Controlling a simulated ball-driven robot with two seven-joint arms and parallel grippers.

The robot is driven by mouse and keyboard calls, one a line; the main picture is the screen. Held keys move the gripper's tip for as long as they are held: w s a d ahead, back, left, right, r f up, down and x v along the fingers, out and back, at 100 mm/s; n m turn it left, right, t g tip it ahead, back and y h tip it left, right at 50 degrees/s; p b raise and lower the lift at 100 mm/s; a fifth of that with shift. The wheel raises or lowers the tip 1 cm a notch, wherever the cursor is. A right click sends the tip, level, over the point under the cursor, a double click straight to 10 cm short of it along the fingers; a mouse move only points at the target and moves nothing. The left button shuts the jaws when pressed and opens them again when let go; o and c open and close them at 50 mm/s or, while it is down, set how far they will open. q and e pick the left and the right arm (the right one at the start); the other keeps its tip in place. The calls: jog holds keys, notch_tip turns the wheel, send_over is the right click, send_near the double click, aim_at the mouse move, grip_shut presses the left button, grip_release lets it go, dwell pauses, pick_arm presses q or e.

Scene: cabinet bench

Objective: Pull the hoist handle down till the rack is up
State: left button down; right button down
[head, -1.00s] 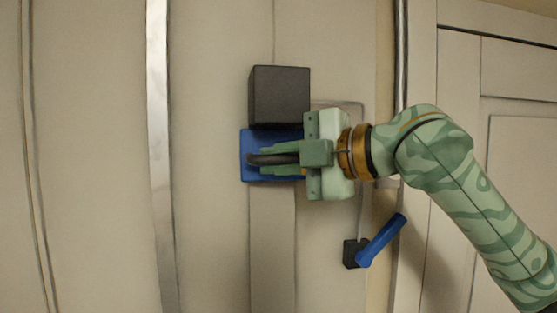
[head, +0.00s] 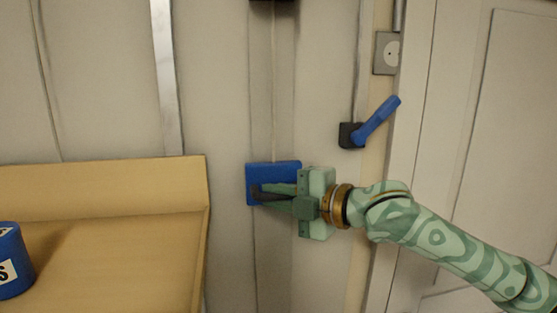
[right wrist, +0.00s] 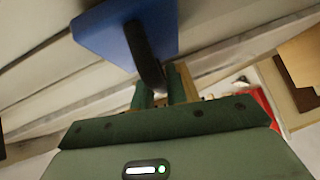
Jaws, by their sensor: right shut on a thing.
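The hoist handle is a dark bar (head: 258,194) on a blue plate (head: 273,172), set on a vertical rail in the wall. My right gripper (head: 272,197) is shut on the dark bar, coming from the right. In the right wrist view the bar (right wrist: 146,58) runs from the blue plate (right wrist: 115,28) down between the fingers (right wrist: 160,85). A tan rack-like shelf (head: 110,190) with a raised back stands at the left; only part of it shows. My left gripper is out of view.
A blue can (head: 10,262) with a white label stands on the tan shelf, cut by the left edge. A blue lever (head: 377,119) on a black base sits above and right of the handle. A wall socket (head: 388,53) is at the upper right. Bare wall lies between shelf and handle.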

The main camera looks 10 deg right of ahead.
notch_tip(320, 180, down, 32)
jog(key=b, duration=1.1)
jog(key=c, duration=1.4)
grip_release()
jog(key=shift+r, duration=0.1)
jog(key=b+v, duration=0.1)
jog(key=v, duration=1.5)
jog(key=shift+d+r, duration=0.15)
